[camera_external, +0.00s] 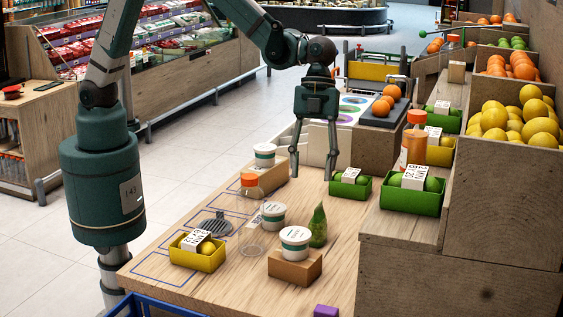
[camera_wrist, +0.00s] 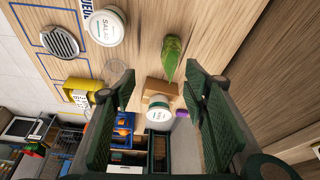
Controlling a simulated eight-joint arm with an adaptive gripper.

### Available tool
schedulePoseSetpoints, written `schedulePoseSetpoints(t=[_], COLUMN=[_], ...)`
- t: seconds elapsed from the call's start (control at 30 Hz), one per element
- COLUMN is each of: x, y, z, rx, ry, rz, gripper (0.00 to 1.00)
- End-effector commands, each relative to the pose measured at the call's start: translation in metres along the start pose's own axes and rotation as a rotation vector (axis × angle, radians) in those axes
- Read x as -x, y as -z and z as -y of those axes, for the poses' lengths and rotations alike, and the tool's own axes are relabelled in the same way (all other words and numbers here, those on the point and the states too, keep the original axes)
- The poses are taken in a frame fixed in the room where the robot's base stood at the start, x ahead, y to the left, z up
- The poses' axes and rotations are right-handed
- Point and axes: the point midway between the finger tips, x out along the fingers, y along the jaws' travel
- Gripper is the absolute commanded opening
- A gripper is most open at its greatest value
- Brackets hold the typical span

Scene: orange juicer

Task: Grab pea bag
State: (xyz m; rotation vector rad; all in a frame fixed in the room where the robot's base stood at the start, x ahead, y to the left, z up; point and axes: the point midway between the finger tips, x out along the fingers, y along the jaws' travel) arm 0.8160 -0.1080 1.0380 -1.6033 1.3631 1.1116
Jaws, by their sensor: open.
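The pea bag appears to be the green, pointed bag (camera_external: 318,227) standing on the wooden table, just right of the white tubs. In the wrist view the green bag (camera_wrist: 171,56) lies at upper middle, beyond the gap between my fingers and leaning to its right side. My gripper (camera_external: 311,174) is open and empty, pointing down above the table and farther back than the bag. Its two fingers also show in the wrist view (camera_wrist: 160,90), spread apart. They do not touch the bag.
A white tub (camera_external: 295,238) on a cardboard box (camera_external: 294,267) stands close in front of the bag. Another tub (camera_external: 273,215) and a clear orange-capped bottle (camera_external: 250,218) stand to its left. A green crate (camera_external: 350,187) is behind it. Bare wood lies to its right.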

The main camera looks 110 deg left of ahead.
Motion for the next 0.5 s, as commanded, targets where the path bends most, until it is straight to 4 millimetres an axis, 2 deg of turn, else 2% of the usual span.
schedulePoseSetpoints(t=[0.03, 0.2, 0.33, 0.5], x=[-0.011, -0.041, -0.057, -0.068], y=[-0.001, -0.004, -0.005, -0.006], z=[0.006, 0.019, 0.027, 0.03], rx=[-0.022, -0.099, -0.142, -0.171], ry=[-0.01, -0.043, -0.06, -0.072], rz=[-0.004, -0.02, -0.03, -0.037], gripper=[0.44, 0.44, 0.44, 0.44])
